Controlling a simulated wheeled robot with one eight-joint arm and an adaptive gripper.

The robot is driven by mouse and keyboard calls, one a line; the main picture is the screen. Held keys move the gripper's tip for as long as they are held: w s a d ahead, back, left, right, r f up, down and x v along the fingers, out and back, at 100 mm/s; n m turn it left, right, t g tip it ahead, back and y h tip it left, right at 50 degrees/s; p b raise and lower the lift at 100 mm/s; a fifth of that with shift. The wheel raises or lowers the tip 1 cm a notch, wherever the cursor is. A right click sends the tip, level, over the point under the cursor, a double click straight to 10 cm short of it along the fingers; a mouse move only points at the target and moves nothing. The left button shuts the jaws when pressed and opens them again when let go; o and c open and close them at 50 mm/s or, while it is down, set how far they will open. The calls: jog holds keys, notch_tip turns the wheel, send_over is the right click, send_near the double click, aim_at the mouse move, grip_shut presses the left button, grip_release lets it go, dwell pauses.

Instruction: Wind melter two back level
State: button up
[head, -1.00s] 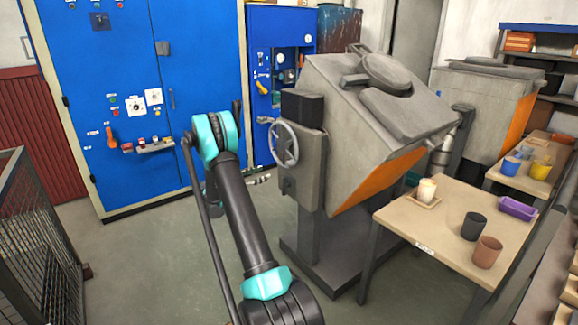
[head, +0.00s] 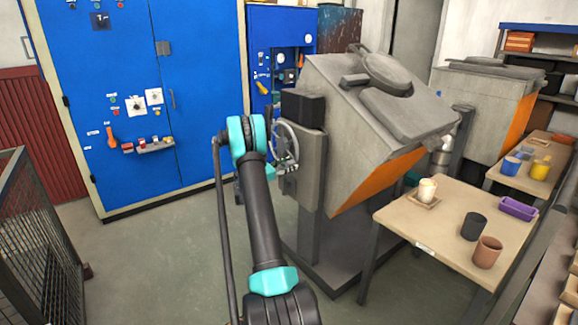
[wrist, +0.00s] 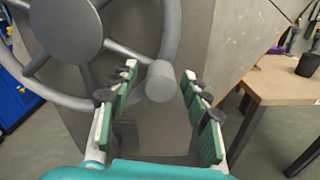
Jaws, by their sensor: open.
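The near melter (head: 360,130), a grey box with an orange underside, is tilted on its stand. Its grey spoked handwheel (head: 285,146) is on its left side, partly hidden by my arm. In the wrist view the handwheel (wrist: 65,30) fills the upper left, and its stubby round crank handle (wrist: 160,82) points toward me. My gripper (wrist: 158,76) is open, with one green-padded finger on each side of the handle. I see gaps between the handle and both pads. In the head view my arm hides most of the gripper.
A wooden table (head: 400,214) stands right of the melter with a candle-like cup (head: 427,190), a dark cup (head: 473,226) and a brown cup (head: 487,252). A second, level melter (head: 490,100) stands behind. Blue cabinets (head: 190,80) line the back; a mesh cage (head: 35,240) is at left.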

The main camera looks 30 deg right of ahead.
aim_at(287, 128)
jog(key=shift+d, duration=0.1)
grip_shut()
dwell(0.3)
jog(key=shift+r, duration=0.1)
